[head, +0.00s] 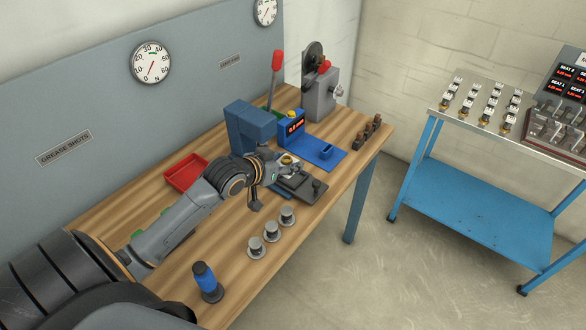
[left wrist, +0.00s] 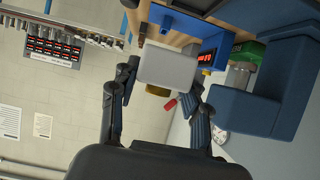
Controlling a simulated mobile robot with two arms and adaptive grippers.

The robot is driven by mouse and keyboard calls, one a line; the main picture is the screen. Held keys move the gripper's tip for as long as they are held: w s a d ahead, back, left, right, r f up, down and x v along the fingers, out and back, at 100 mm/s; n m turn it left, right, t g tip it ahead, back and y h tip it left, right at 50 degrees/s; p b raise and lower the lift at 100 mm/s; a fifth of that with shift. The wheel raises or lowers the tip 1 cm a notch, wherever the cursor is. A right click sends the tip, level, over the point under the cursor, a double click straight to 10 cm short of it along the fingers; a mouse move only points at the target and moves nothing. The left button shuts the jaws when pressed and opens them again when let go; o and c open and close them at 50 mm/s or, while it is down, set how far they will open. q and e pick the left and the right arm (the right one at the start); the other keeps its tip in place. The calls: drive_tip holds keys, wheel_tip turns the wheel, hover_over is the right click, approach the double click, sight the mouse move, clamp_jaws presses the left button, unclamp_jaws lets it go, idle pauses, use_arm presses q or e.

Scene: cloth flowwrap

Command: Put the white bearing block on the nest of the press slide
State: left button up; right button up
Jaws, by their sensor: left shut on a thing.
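My left gripper (head: 284,168) is over the workbench, in front of the blue press (head: 250,130). In the left wrist view its fingers (left wrist: 163,88) are shut on the white bearing block (left wrist: 168,68), with a brass-coloured part (left wrist: 158,91) showing at its edge. In the head view the block (head: 292,165) is small and partly hidden by the gripper. The dark press slide (head: 305,190) with its knob lies just under and beside the gripper. The nest is hidden, and I cannot tell whether the block touches it. My right gripper is not in view.
A blue gauge with a red display (head: 292,126) stands behind the slide. A red tray (head: 186,174), several grey round pieces (head: 271,232) and a blue-handled tool (head: 207,282) are on the bench. A blue cart (head: 470,215) stands at right, across open floor.

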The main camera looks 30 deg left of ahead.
use_arm(q)
hover_over(292, 178)
drive_tip(key=f, duration=0.3)
drive_tip(key=s+f, duration=0.1)
drive_tip(key=f, duration=0.1)
drive_tip(key=shift+d, duration=0.25)
drive_tip(key=shift+w+a+f, duration=0.15)
drive_tip(key=shift+w+f, duration=0.25)
drive_tip(key=shift+f, duration=0.1)
wheel_tip(292, 178, down, 4)
drive_tip(key=shift+w+r, duration=0.15)
drive_tip(key=shift+r, duration=0.1)
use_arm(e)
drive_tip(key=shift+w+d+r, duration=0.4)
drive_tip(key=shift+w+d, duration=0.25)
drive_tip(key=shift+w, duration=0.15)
use_arm(q)
drive_tip(key=shift+f, duration=0.3)
drive_tip(key=o, duration=1.3)
drive_tip(key=shift+c, duration=0.2)
drive_tip(key=shift+f, duration=0.15)
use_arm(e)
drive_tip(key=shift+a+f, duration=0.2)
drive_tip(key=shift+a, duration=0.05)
